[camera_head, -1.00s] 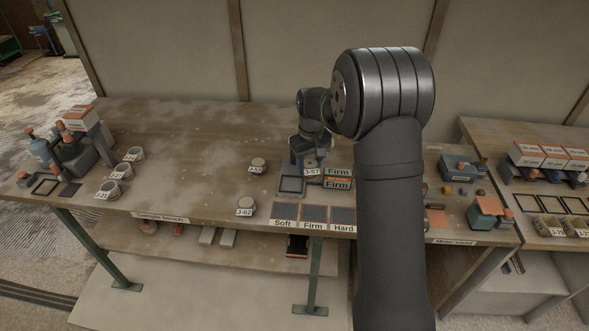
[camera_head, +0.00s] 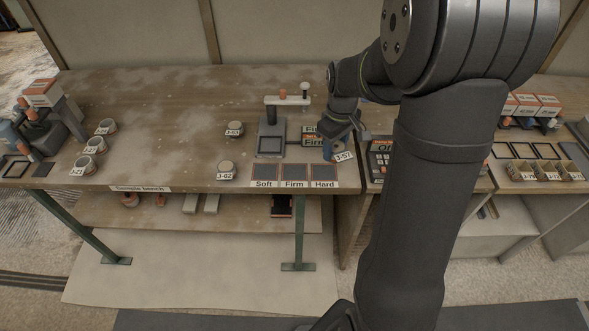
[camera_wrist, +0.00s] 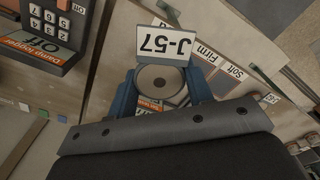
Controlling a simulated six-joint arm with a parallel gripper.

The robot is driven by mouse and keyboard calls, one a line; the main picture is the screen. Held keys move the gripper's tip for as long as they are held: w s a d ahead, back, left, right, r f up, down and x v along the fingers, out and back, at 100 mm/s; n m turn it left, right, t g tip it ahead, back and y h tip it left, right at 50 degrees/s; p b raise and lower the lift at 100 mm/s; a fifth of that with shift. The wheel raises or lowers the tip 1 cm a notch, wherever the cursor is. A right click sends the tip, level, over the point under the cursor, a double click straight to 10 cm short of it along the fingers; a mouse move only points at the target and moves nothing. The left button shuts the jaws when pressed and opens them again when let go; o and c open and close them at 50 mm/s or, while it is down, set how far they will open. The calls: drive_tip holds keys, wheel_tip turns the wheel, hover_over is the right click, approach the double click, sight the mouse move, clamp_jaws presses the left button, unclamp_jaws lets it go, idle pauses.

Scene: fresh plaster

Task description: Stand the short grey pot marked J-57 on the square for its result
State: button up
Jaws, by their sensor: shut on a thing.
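My gripper (camera_head: 342,148) is shut on the short grey pot marked J-57. The pot's label (camera_head: 344,156) shows in the head view, above the bench's right end, behind and right of the Hard square. In the wrist view the round pot (camera_wrist: 160,79) sits between the blue fingers, with its J-57 tag (camera_wrist: 166,42) upside down. Three dark squares lie at the front edge: Soft (camera_head: 265,172), Firm (camera_head: 294,172) and Hard (camera_head: 323,172). All look empty. The tester (camera_head: 271,144) stands behind them, its pad bare.
Pots J-62 (camera_head: 227,170) and one with a blurred label (camera_head: 235,130) stand left of the tester. Several pots stand farther left. A damp logger reading Off (camera_head: 381,150) is close right of my gripper. The bench middle is clear.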

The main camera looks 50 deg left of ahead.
drive_tip(key=s+a+f, duration=0.1)
drive_tip(key=a+f, duration=0.1)
drive_tip(key=a, duration=0.1)
drive_tip(key=s+a+f, duration=0.2)
drive_tip(key=a, duration=0.1)
drive_tip(key=s+a+f, duration=0.2)
drive_tip(key=a+f, duration=0.1)
drive_tip(key=a, duration=0.1)
drive_tip(key=shift+s, duration=0.15)
drive_tip(key=shift+f, duration=1.95)
drive_tip(key=shift+f, duration=0.1)
drive_tip(key=o, duration=1.1)
wheel_tip(320, 180, up, 12)
